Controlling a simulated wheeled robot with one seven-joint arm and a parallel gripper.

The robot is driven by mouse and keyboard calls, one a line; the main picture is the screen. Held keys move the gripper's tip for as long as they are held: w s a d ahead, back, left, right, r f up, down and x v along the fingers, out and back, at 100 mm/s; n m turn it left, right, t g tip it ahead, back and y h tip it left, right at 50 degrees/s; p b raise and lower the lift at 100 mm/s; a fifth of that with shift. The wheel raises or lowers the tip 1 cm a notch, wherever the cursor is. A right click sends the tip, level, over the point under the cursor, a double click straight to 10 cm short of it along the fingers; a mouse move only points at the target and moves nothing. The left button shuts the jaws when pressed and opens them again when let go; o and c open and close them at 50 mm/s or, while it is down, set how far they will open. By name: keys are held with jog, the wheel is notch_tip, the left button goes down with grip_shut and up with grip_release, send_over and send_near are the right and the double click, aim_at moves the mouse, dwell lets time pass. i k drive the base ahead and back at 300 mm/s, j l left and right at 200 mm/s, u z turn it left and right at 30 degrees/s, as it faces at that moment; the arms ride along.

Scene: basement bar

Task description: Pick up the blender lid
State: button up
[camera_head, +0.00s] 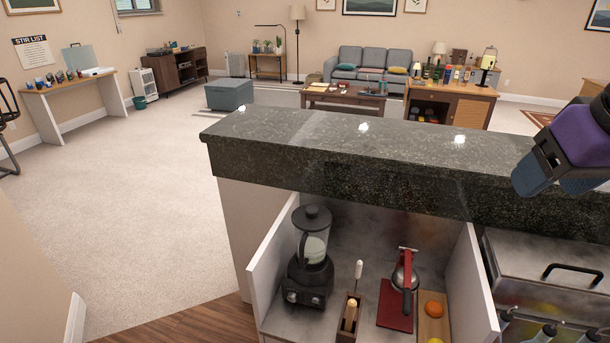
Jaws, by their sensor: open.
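The blender (308,285) stands upright on a low shelf or counter below the dark stone top, at the left of the recess. Its black lid (312,217) sits on top of the clear jar (313,248). The lid has a raised round knob in the middle. My gripper (553,178) is at the right edge, dark with blue fingers and a purple body. It is above the stone counter level, far to the right of the lid, open and touching nothing that I can see. Part of my arm is cut off by the frame edge.
The thick stone counter (350,145) overhangs behind the blender. A white side panel (271,255) stands close to its left. A wooden holder (349,318), a red-and-silver juicer (403,280) and an orange (434,309) are to its right. A metal lidded unit (550,265) lies further right.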

aim_at(308, 216)
jog(key=i+j+u, duration=0.1)
jog(key=j, duration=0.3)
jog(key=i+j, duration=0.1)
jog(key=j, duration=0.35)
jog(key=i+j+u, duration=0.15)
jog(key=j, duration=0.25)
jog(key=i+j, duration=0.1)
jog(key=j, duration=0.3)
jog(key=i+j+u, duration=0.15)
jog(key=j, duration=0.25)
